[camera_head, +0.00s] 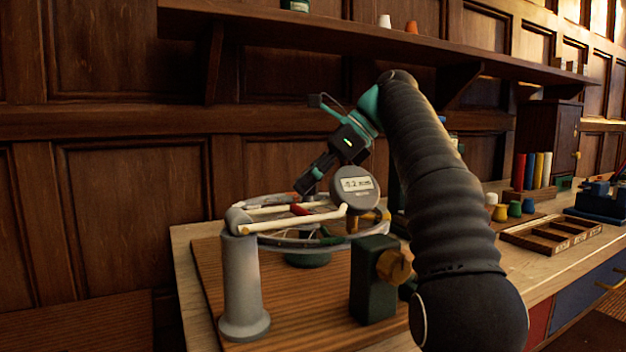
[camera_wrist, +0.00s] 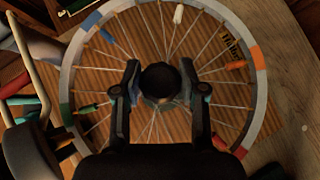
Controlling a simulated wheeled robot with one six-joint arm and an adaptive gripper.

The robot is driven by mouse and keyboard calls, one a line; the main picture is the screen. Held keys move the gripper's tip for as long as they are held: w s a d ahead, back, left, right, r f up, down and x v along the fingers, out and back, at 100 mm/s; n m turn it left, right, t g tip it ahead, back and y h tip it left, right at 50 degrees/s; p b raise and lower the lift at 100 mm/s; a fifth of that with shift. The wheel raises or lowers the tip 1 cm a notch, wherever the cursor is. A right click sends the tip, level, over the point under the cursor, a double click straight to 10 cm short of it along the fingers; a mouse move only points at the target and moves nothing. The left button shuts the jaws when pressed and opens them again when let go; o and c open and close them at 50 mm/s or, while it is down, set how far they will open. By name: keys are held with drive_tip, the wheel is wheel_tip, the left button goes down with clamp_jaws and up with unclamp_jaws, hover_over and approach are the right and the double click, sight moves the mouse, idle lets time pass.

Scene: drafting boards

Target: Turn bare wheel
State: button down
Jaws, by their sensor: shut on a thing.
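The bare spoked wheel (camera_head: 312,242) lies flat above a wooden board, with its pale rim (camera_wrist: 259,90) and thin spokes showing in the wrist view. Coloured sleeves sit on several spokes, including a white one (camera_wrist: 178,14) and a blue one (camera_wrist: 106,37). The rim has orange, blue and green patches. My gripper (camera_head: 302,189) reaches down over the wheel. In the wrist view its two fingers (camera_wrist: 159,88) are shut on the round black knob (camera_wrist: 160,78) at the wheel's centre. In the head view the grip itself is too small to tell.
A grey post (camera_head: 243,290) with cream arms (camera_head: 300,221) stands beside the wheel. A round gauge (camera_head: 355,190) with a display stands at its right. A dark green block (camera_head: 372,295) with a brass knob is in front. A wooden tray (camera_head: 550,236) lies right; a shelf (camera_head: 360,38) runs above.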

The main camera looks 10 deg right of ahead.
idle(0.3)
drive_tip(key=c, duration=0.6)
unclamp_jaws()
drive_tip(key=shift+c, duration=0.2)
drive_tip(key=shift+d+m, duration=0.1)
drive_tip(key=shift+m, duration=0.2)
